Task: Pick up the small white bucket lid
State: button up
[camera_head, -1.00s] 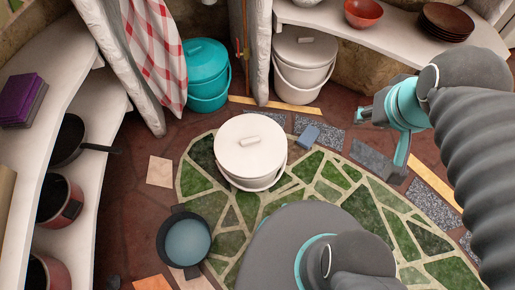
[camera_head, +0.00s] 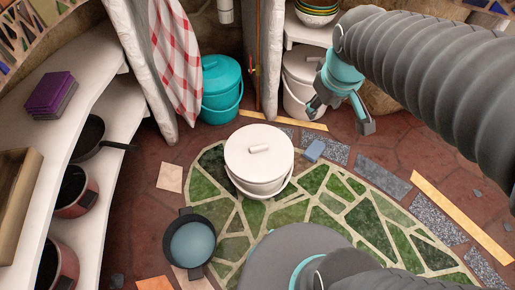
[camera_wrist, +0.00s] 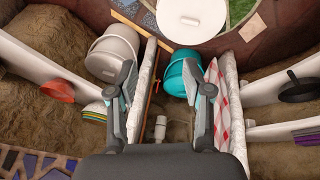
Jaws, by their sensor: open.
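A white bucket stands on the green mosaic floor in the head view, its round white lid (camera_head: 259,150) on top with a small bar handle. The same lid shows at the top of the wrist view (camera_wrist: 192,14). A second whitish bucket with a lid (camera_head: 303,66) stands at the back under a shelf, partly hidden by my arm; it also shows in the wrist view (camera_wrist: 112,48). My gripper (camera_head: 340,112) is open and empty, in front of the back bucket in the picture and right of the middle bucket. Its fingers spread wide in the wrist view (camera_wrist: 164,80).
A teal bucket (camera_head: 221,88) stands by a checked cloth (camera_head: 178,55). A dark pan (camera_head: 190,243) lies on the floor at front left. Shelves at left hold a purple box (camera_head: 51,93) and pots. Stacked bowls (camera_head: 317,10) sit on the back shelf. The floor at right is mostly clear.

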jog(key=w+a+f+n+g, duration=0.2)
jog(key=w+a+f+n, duration=0.35)
jog(key=w, duration=0.35)
jog(key=n+g+h, duration=0.1)
jog(key=n+g, duration=0.1)
jog(key=n, duration=0.8)
send_over(259, 147)
jog(key=a, duration=0.2)
jog(key=f, duration=3)
jog(key=shift+d+f, duration=0.25)
jog(key=shift+w+d+f, duration=0.1)
jog(key=shift+d+f, duration=0.15)
jog(key=shift+f, duration=0.8)
jog(key=shift+s+d+f, duration=0.1)
jog(key=shift+d+f, duration=0.1)
jog(key=shift+f, duration=0.85)
jog(key=shift+w+d+f, duration=0.1)
jog(key=shift+d+f, duration=0.15)
jog(key=shift+f, duration=0.8)
grip_shut()
